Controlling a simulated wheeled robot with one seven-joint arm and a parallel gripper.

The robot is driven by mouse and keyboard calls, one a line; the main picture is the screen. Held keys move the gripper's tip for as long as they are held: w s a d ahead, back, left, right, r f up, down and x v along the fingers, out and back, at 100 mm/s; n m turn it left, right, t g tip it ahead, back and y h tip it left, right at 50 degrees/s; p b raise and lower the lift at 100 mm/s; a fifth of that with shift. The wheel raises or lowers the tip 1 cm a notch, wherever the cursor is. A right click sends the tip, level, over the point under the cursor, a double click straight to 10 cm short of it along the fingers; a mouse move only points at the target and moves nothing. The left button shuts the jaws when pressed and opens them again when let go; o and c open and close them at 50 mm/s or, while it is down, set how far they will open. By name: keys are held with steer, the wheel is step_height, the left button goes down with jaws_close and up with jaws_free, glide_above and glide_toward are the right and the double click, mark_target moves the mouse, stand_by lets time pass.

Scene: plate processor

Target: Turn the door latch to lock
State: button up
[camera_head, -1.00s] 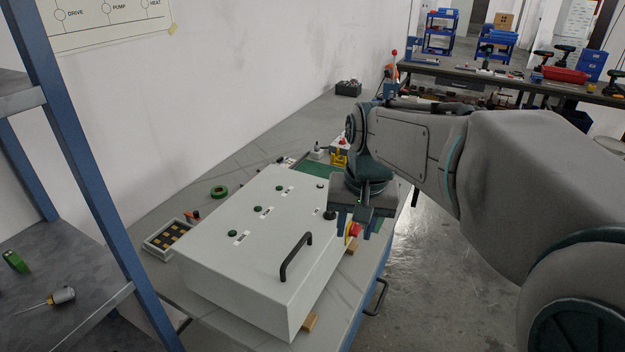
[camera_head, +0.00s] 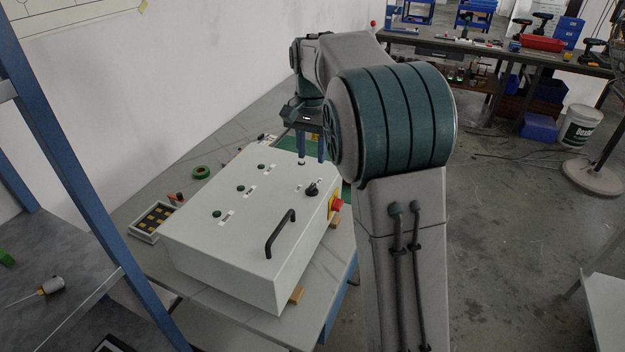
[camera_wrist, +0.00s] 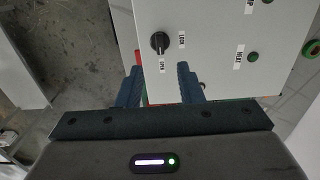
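The door latch is a black rotary knob (camera_head: 312,189) on the light grey top panel of the box (camera_head: 225,235). It also shows in the wrist view (camera_wrist: 159,43), between a LOCK label (camera_wrist: 182,40) and an OPEN label (camera_wrist: 162,65). Its grip bar lies roughly along the line to OPEN. My gripper (camera_head: 311,158) points down above the far end of the box, beyond the knob and apart from it. In the wrist view its two fingers (camera_wrist: 160,72) are spread with nothing between them, and the knob lies past their tips.
A black bar handle (camera_head: 281,234) stands on the box's near part. A red button (camera_head: 338,204) sticks out of the right side. Several green buttons line the left. A blue rack post (camera_head: 65,165) stands at left. The space above the panel is otherwise clear.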

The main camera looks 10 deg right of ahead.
mark_target(312, 186)
step_height(312, 186, down, 9)
stand_by(0.3)
jaws_close()
